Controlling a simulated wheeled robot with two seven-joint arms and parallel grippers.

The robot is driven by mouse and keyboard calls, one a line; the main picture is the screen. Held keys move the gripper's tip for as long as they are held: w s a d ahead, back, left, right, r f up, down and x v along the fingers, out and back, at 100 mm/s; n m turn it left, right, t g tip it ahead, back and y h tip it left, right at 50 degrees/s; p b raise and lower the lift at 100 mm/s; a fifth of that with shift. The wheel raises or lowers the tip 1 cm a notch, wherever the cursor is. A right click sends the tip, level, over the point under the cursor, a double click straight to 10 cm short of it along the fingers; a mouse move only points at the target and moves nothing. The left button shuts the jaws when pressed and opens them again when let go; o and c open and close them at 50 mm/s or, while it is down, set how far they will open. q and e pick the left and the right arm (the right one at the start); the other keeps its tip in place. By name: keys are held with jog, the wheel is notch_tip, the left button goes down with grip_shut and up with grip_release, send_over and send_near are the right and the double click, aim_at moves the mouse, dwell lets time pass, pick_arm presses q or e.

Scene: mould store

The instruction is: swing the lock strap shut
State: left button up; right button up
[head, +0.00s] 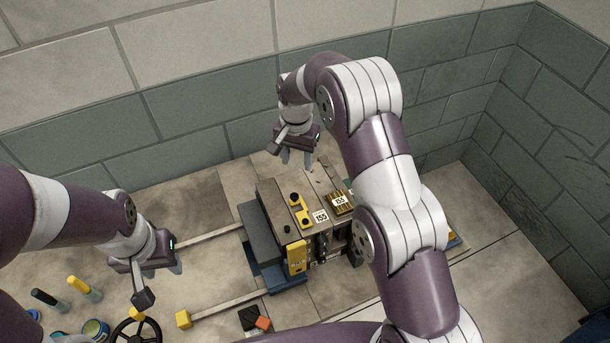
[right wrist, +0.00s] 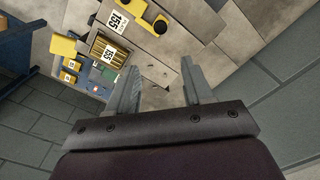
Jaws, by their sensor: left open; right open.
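The mould block (head: 275,205) stands in the middle of the head view. A short yellow lock strap (head: 300,210) with black knobs lies on its top; it also shows in the right wrist view (right wrist: 137,12). I cannot tell how the strap sits across the mould's joint. My right gripper (head: 297,160) is open and empty above the mould's far side; its fingers show in the right wrist view (right wrist: 160,78). My left gripper (head: 160,283) is open and empty, left of the mould.
Rails (head: 228,303) run left. A handwheel (head: 138,332) and several bottles and tins are at lower left. Block walls stand behind.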

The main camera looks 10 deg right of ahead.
jog(key=s+a, duration=0.2)
jog(key=p, duration=0.5)
send_near(294, 195)
notch_tip(294, 195, down, 5)
jog(key=shift+w+d+f, duration=0.1)
jog(key=shift+d, duration=0.05)
notch_tip(294, 195, down, 2)
jog(key=shift+f, duration=0.1)
jog(key=shift+s+a+f, duration=0.25)
jog(key=shift+s+a, duration=0.1)
jog(key=shift+a, duration=0.05)
jog(key=shift+w+d+f, duration=0.1)
jog(key=shift+w, duration=0.05)
jog(key=shift+d, duration=0.1)
jog(key=c, duration=0.4)
jog(key=shift+w+f, duration=0.1)
jog(key=c, duration=0.5)
pick_arm(q)
jog(key=r, duration=0.1)
jog(key=a+r, duration=0.1)
jog(key=r, duration=0.3)
jog(key=shift+s+a+r, duration=0.15)
jog(key=shift+s+a, duration=0.2)
jog(key=shift+s, duration=0.05)
pick_arm(e)
grip_shut()
